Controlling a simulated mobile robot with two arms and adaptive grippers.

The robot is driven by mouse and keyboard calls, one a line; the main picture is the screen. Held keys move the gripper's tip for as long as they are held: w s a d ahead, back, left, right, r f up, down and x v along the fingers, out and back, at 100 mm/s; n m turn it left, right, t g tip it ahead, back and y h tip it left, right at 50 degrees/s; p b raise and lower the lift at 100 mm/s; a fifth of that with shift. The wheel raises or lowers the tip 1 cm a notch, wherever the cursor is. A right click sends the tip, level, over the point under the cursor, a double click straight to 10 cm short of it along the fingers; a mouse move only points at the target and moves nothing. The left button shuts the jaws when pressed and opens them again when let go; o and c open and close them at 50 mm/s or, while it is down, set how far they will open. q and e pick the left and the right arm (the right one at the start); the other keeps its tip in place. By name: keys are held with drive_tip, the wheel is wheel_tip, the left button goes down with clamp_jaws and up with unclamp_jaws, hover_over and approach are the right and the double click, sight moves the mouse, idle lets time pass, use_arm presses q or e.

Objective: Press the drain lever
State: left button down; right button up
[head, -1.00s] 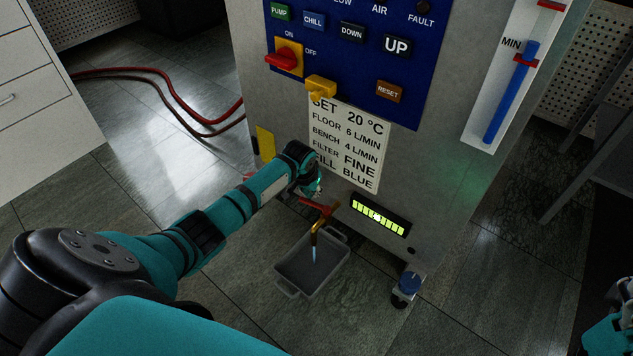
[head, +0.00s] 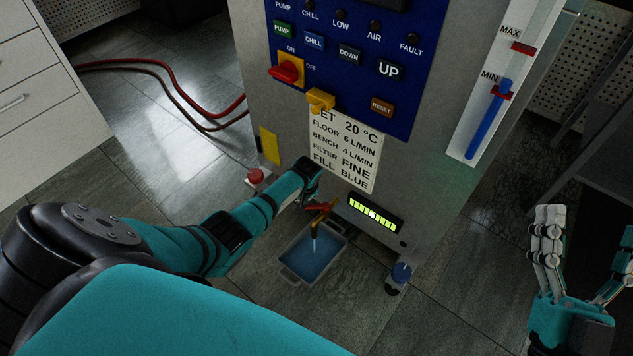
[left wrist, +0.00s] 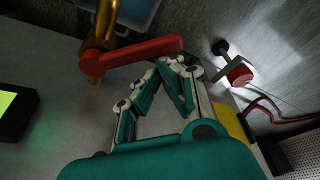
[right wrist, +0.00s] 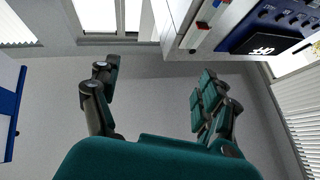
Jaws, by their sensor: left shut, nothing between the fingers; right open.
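The drain lever is a red handle (head: 318,206) on a brass tap (head: 317,228) low on the machine's front. In the left wrist view the red handle (left wrist: 140,50) runs sideways from the brass tap (left wrist: 97,50). My left gripper (head: 313,186) is shut and empty, right by the handle's end. In the left wrist view its fingertips (left wrist: 176,64) lie just below that end; I cannot tell whether they touch. A thin stream runs from the tap into a grey tray (head: 290,277) holding blue liquid. My right gripper (right wrist: 155,75) is open and empty, away to the right.
The machine's blue panel (head: 350,70) has buttons, a red switch (head: 285,72) and a yellow lever (head: 320,99). A lit green gauge (head: 375,213) is right of the tap. Red hoses (head: 165,85) lie left.

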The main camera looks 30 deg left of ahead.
use_arm(q)
drive_tip(key=s+n+p, duration=0.1)
drive_tip(key=s+d+n+g, duration=0.1)
drive_tip(key=n, duration=0.1)
drive_tip(key=n+y+p, duration=0.1)
drive_tip(key=n, duration=0.1)
drive_tip(key=shift+s+d+p, duration=0.3)
drive_tip(key=shift+s+p, duration=0.05)
drive_tip(key=shift+s, duration=0.05)
drive_tip(key=shift+s+d+n+g, duration=0.1)
drive_tip(key=shift+s+n+g, duration=0.25)
drive_tip(key=shift+n, duration=0.45)
use_arm(e)
wheel_tip(320, 180, down, 13)
drive_tip(key=w+d+g+h, duration=0.1)
drive_tip(key=w+g+h, duration=0.1)
drive_tip(key=g, duration=0.6)
drive_tip(key=shift+d+f+g+h, duration=0.2)
drive_tip(key=shift+g+h, duration=0.2)
use_arm(q)
drive_tip(key=shift+w, duration=0.1)
